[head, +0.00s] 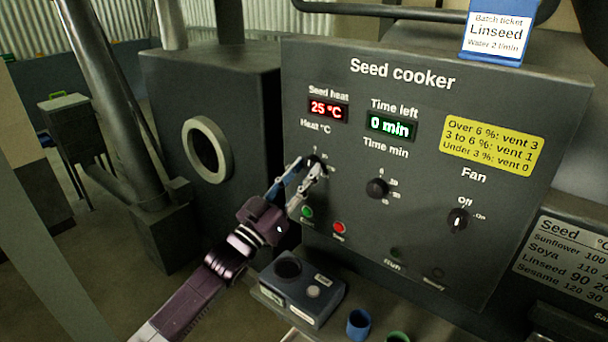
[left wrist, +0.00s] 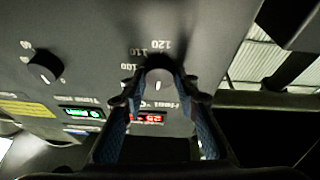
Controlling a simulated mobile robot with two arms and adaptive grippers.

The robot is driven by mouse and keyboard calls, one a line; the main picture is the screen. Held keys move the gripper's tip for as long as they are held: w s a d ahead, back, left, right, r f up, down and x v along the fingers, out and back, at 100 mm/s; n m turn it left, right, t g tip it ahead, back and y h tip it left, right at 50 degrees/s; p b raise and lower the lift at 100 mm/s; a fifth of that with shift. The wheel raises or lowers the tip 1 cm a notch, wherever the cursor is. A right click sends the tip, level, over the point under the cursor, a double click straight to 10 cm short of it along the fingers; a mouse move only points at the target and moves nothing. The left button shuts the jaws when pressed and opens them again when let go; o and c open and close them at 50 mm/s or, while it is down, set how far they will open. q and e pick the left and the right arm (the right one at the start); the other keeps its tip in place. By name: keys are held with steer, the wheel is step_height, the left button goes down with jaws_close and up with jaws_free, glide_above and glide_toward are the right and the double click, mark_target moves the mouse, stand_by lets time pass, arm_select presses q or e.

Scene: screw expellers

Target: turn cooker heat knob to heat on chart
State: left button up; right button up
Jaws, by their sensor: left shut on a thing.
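The grey seed cooker panel (head: 420,110) fills the middle of the head view. Its red Seed heat display (head: 328,109) reads 25 °C. My left gripper (head: 308,169) is shut on the dark Heat knob, which is largely hidden behind the fingers there. In the left wrist view the Heat knob (left wrist: 160,77) sits between the two fingers, with 100, 110 and 120 marks around it. Its pointer direction is hard to read. The batch ticket (head: 498,30) says Linseed. The chart (head: 562,262) at the right edge lists Linseed at 90. My right gripper is not in view.
The Time knob (head: 377,188) and Fan knob (head: 457,220) are to the right. Green (head: 307,212) and red (head: 338,228) buttons sit below the Heat knob. A grey box (head: 300,290) and a blue cup (head: 359,324) stand on the ledge below.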

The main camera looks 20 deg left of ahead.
arm_select(q)
steer(key=m+h, duration=0.1)
steer(key=m, duration=0.2)
steer(key=m+g+h+b, duration=0.1)
steer(key=m, duration=0.1)
steer(key=shift+w+a+m+g, duration=0.1)
steer(key=shift+a+m+g, duration=0.1)
steer(key=shift+m+g, duration=0.15)
steer(key=shift+r+m+g+h, duration=0.1)
steer(key=shift+m+g+h, duration=0.35)
steer(key=shift+m, duration=0.75)
steer(key=shift+r+m+g+h, duration=0.1)
steer(key=shift+m+g+h, duration=0.3)
steer(key=shift+m, duration=1.05)
steer(key=o, duration=1.1)
steer(key=shift+o, duration=0.2)
steer(key=shift+a+f, duration=0.1)
steer(key=v, duration=1.2)
